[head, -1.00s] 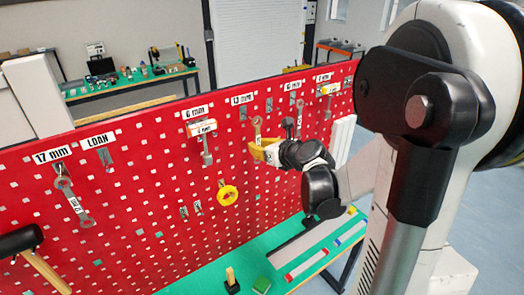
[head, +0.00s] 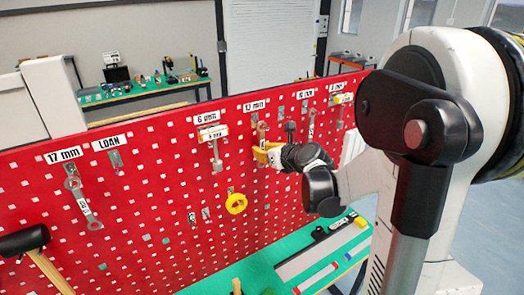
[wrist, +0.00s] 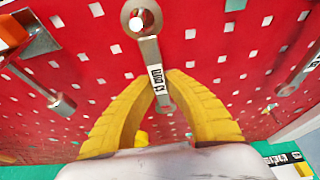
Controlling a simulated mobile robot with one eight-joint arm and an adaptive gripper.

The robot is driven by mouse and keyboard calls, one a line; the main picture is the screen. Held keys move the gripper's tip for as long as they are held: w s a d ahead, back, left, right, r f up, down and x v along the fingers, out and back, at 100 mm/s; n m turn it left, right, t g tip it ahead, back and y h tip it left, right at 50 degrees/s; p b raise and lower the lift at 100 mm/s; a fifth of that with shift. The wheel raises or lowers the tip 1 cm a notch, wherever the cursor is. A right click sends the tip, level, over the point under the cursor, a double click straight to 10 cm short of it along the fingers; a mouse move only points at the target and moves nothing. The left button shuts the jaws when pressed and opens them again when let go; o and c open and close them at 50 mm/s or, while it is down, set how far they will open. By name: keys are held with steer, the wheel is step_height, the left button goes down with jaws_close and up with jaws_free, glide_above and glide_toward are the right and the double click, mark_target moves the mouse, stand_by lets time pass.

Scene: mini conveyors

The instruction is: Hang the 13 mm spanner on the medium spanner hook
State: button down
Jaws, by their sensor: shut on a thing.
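The 13 mm spanner (head: 262,131) is upright in front of the red pegboard, its ring end up. In the wrist view its ring and "13 mm" label show on the spanner (wrist: 148,50). My gripper (head: 262,154) is shut on its lower end, with yellow fingers on both sides in the wrist view (wrist: 170,98). The spanner's ring is just below and right of the grey hook plate (head: 254,117) under the "13 mm" sign (head: 254,106). I cannot tell whether the ring is around the hook.
The red pegboard (head: 150,195) carries another spanner under the "6 mm" sign (head: 217,155), one under "17 mm" (head: 82,200), and others to the right. A green bench (head: 240,262) lies under the board.

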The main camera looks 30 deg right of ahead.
stand_by(0.3)
steer(key=c, duration=1.4)
jaws_free()
